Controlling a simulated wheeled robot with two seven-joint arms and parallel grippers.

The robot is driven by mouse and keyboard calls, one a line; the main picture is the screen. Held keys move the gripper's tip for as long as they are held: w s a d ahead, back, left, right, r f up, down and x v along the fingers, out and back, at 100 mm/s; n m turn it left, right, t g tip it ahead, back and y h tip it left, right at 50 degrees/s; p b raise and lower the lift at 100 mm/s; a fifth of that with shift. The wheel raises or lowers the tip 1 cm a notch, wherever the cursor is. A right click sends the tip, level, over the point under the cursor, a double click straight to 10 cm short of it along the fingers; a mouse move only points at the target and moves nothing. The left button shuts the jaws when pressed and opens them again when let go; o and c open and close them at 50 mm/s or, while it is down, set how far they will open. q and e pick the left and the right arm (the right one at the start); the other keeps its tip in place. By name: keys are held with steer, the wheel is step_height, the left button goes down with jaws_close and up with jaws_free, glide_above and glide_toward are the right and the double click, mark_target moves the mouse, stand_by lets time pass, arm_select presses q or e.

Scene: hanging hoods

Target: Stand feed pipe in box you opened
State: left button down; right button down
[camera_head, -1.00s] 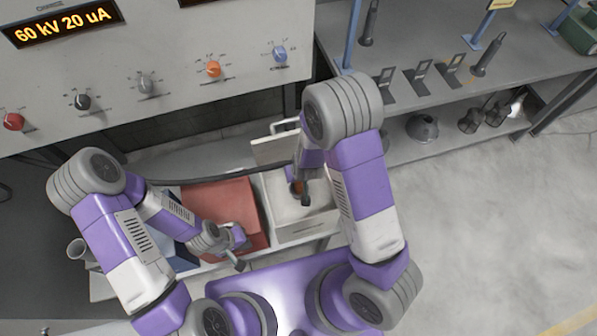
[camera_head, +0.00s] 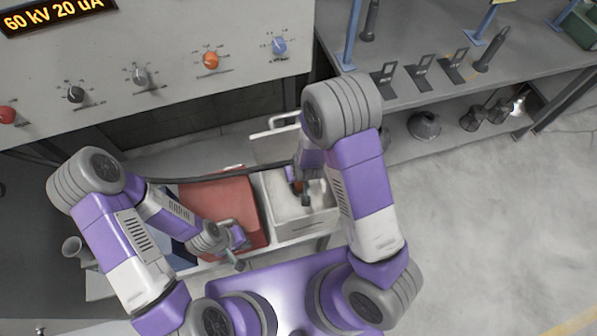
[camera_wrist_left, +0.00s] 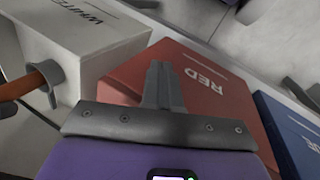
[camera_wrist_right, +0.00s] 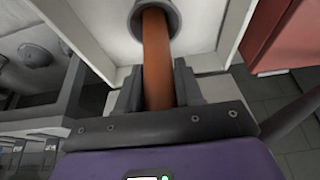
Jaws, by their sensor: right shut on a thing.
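The feed pipe is a brown-orange tube (camera_wrist_right: 157,55) with a grey flared end (camera_wrist_right: 155,14). My right gripper (camera_wrist_right: 158,88) is shut on it; the grip also shows in the head view (camera_head: 304,199), over the open white box (camera_head: 322,228). The flared end points away from the right wrist, over the box's pale inside. I cannot tell whether it touches the floor of the box. The white box's lid (camera_head: 276,146) stands up at its back. The pipe also shows at the left of the left wrist view (camera_wrist_left: 20,87). My left gripper (camera_head: 238,262) is shut and empty by the red box.
The closed red box (camera_head: 222,196) is left of the white one, with a blue box (camera_wrist_left: 288,130) beyond it. A grey cup (camera_head: 72,247) is at the left. A control panel (camera_head: 150,60) rises behind. Shelves with hoods (camera_head: 424,125) are at the right, beside open floor.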

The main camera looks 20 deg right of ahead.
step_height(320, 180, down, 4)
steer(key=b, duration=0.3)
steer(key=shift+r, duration=0.1)
stand_by(0.5)
steer(key=c, duration=0.7)
jaws_free()
steer(key=shift+o, duration=0.2)
steer(key=p+v, duration=0.2)
steer(key=v, duration=0.5)
steer(key=shift+r, duration=0.3)
steer(key=shift+s, duration=0.2)
